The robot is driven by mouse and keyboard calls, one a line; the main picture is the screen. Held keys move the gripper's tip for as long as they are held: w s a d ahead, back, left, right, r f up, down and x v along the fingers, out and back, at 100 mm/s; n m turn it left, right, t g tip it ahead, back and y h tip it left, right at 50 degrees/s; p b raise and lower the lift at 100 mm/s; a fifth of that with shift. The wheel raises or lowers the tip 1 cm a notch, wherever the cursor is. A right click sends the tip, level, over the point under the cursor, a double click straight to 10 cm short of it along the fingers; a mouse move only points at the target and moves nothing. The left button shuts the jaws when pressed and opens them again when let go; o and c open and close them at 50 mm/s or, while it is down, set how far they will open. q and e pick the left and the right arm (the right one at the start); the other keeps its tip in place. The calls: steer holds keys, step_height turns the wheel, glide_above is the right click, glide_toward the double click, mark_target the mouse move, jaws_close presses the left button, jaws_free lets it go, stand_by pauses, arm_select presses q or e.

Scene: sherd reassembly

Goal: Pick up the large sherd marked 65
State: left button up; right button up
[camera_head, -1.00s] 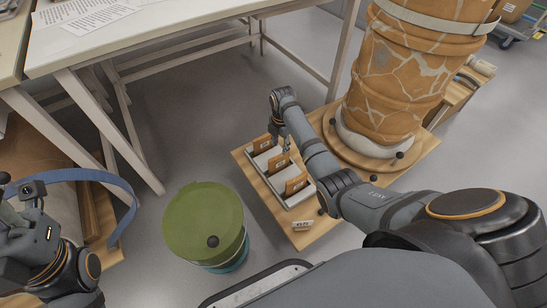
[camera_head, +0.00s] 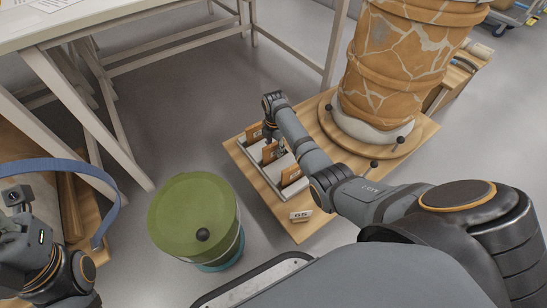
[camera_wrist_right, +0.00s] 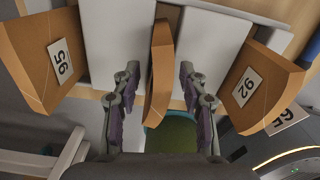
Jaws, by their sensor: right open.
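Several orange-brown sherds stand on edge in a pale slotted rack (camera_head: 288,177). My right gripper (camera_wrist_right: 155,95) is open, with one finger on each side of the middle sherd (camera_wrist_right: 158,70), which I see edge-on; its mark is hidden. In the head view this middle sherd (camera_head: 269,152) is partly behind the fingers. In the wrist view, a sherd on the left (camera_wrist_right: 42,62) and one on the right (camera_wrist_right: 252,85) carry number labels, apparently 56 and 92. A white card marked 65 (camera_head: 300,216) lies at the board's near end. My left gripper's fingers are not visible.
The rack stands on a wooden board (camera_head: 316,229). A large cracked, patched jar (camera_head: 395,70) stands close behind my right arm. A green-lidded drum (camera_head: 190,215) stands left of the board. A white table (camera_head: 60,28) is at the upper left. Grey floor is clear between.

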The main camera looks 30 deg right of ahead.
steer(key=shift+f, duration=0.7)
steer(key=shift+r, duration=0.2)
jaws_close()
steer(key=shift+r, duration=0.1)
